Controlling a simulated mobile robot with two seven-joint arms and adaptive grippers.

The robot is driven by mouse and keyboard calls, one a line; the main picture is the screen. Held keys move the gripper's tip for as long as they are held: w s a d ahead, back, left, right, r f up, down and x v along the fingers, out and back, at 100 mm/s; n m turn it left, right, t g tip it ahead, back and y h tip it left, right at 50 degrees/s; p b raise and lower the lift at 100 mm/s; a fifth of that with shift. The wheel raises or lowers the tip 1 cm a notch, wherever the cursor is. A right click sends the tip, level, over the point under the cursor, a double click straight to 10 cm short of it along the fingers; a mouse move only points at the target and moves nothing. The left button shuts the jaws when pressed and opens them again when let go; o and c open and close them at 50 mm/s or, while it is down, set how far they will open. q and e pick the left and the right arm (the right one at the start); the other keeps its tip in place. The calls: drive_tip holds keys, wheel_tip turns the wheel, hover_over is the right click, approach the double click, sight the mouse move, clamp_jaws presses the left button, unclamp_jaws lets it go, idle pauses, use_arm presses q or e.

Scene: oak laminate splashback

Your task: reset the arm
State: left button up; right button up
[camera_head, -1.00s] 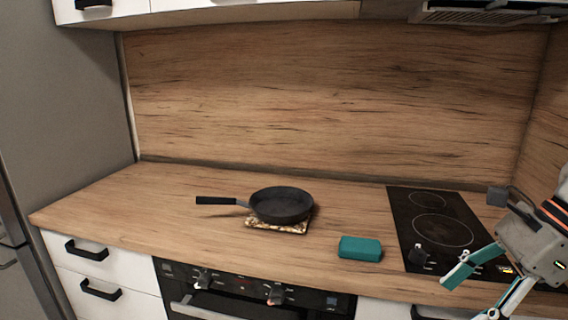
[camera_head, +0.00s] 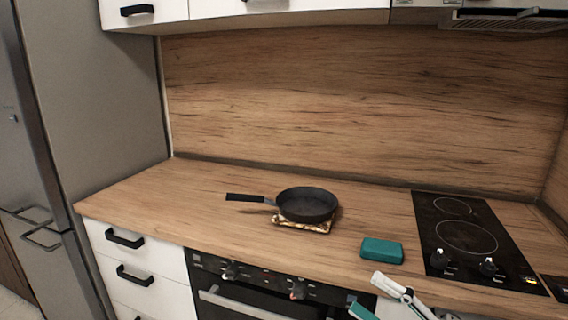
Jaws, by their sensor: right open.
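My right gripper (camera_head: 374,297) shows at the bottom edge of the head view, right of centre. Its two teal-and-white fingers are spread apart with nothing between them. It is in front of the counter's front edge, below the teal block. Much of the hand and the arm behind it is cut off by the frame. My left gripper is not in the picture.
A black frying pan (camera_head: 306,205) rests on a patterned trivet (camera_head: 318,226) on the wooden counter (camera_head: 170,203). A teal block (camera_head: 382,251) lies right of it, beside the black cooktop (camera_head: 470,240). An oven (camera_head: 260,292) and white drawers (camera_head: 140,262) are below.

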drive_tip(key=s+d+f+m+t+h, duration=0.1)
drive_tip(key=s+d+f+m+h, duration=0.15)
drive_tip(key=f+m+h, duration=0.75)
drive_tip(key=s+d+f+m+t+h, duration=0.2)
drive_tip(key=d+f+m+h, duration=0.15)
drive_tip(key=f+m, duration=1.05)
drive_tip(key=s+a+f+m+g+h+p, duration=0.1)
drive_tip(key=s+f+g, duration=0.3)
drive_tip(key=s+f, duration=0.6)
wheel_tip(320, 180, down, 4)
drive_tip(key=shift+a+m+g+h, duration=0.3)
drive_tip(key=shift+a+h, duration=0.15)
drive_tip(key=shift+a, duration=0.1)
